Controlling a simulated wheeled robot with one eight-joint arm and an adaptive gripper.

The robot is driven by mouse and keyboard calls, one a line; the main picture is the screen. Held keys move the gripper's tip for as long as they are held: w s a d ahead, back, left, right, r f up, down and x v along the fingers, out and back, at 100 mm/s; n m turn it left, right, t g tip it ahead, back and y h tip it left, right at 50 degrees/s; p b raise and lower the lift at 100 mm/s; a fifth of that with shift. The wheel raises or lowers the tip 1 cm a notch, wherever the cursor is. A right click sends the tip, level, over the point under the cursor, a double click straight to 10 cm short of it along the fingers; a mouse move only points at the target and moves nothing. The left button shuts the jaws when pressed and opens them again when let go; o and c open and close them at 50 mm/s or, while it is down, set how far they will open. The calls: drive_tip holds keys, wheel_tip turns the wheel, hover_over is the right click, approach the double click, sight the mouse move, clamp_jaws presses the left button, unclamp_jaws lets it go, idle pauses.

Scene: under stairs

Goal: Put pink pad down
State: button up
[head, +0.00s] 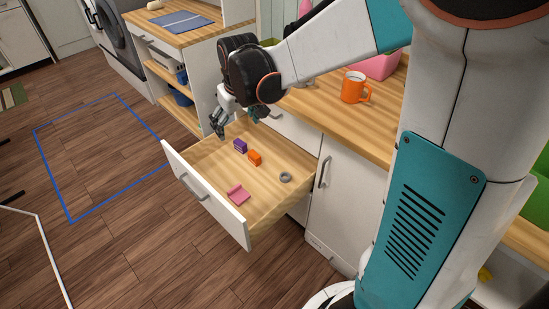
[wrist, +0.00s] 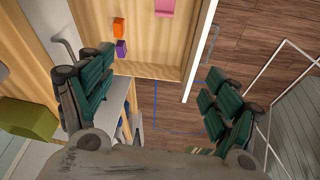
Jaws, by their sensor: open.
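The pink pad (head: 238,195) lies on the floor of the open drawer (head: 262,205), near its front panel; one end of it looks raised. The pad also shows at the top edge of the wrist view (wrist: 165,8), partly cut off. My gripper (head: 236,119) is open and empty, its fingers spread wide. It hangs above the back left part of the drawer, apart from the pad.
A purple block (head: 240,146), an orange block (head: 254,158) and a grey ring (head: 285,177) also lie in the drawer. An orange mug (head: 354,87) and a pink bin (head: 376,66) stand on the counter. Bare drawer floor shows between the pad and the ring.

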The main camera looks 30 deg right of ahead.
drive_tip(key=s+r+m+t, duration=0.1)
drive_tip(key=s+r, duration=0.2)
drive_tip(key=s, duration=0.8)
drive_tip(key=s+r+t, duration=0.2)
drive_tip(key=s+r, duration=0.2)
drive_tip(key=s, duration=0.8)
drive_tip(key=shift+m+t, duration=0.3)
drive_tip(key=shift+m, duration=0.1)
drive_tip(key=shift+o, duration=0.5)
